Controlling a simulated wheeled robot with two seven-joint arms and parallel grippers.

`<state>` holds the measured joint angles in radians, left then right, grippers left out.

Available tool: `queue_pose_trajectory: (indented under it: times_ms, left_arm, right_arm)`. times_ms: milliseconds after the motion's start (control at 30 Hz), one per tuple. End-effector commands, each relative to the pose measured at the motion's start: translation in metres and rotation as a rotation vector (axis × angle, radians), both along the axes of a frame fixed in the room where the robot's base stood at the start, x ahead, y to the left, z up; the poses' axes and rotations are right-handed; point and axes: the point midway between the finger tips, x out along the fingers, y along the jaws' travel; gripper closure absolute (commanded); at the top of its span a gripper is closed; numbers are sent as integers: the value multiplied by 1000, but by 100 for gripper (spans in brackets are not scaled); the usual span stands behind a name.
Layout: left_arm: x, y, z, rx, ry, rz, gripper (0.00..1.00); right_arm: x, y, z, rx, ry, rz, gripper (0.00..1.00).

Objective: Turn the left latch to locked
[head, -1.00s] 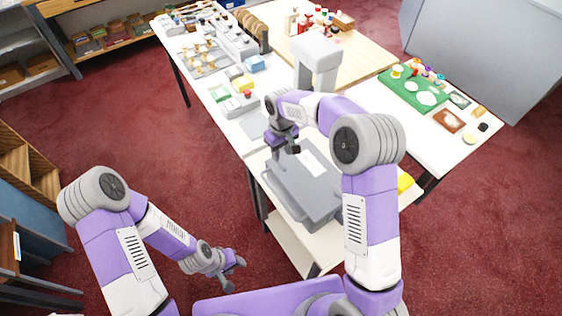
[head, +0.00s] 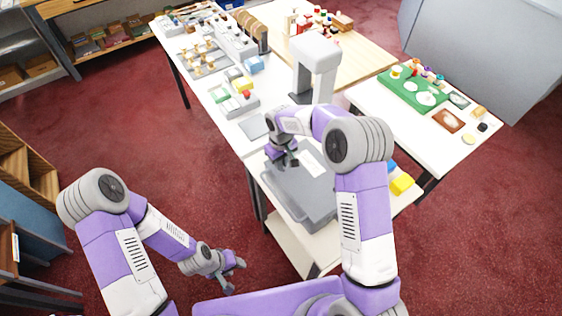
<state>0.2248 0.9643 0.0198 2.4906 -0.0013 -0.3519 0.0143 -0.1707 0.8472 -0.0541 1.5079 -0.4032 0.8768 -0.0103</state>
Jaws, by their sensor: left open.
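A grey case (head: 300,196) lies on the near end of the white table, with a pale label on top. I cannot make out the left latch or its position at this size; my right arm also covers part of the case. My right gripper (head: 284,161) is over the far left part of the case, pointing down. I cannot tell whether it touches the case, or whether its fingers are open or shut. My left gripper (head: 236,277) is open and empty, low over the red floor, left of the table and away from the case.
A grey arched stand (head: 314,55) rises behind the case. Yellow (head: 401,184) and blue blocks lie right of it. A grey tray (head: 238,103) with small blocks and a green board (head: 412,92) are farther back.

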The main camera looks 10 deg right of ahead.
Motion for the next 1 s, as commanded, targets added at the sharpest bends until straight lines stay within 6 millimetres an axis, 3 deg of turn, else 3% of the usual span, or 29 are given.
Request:
queue_pose_trajectory:
  times_ms: [467, 1000]
  left_arm:
    - [0, 0, -2, 0, 0, 0, 57]
    - [0, 0, -11, 0, 0, 0, 57]
  right_arm:
    - [0, 0, 0, 0, -1, -68, 100]
    - [0, 1, 0, 0, -1, -517, 100]
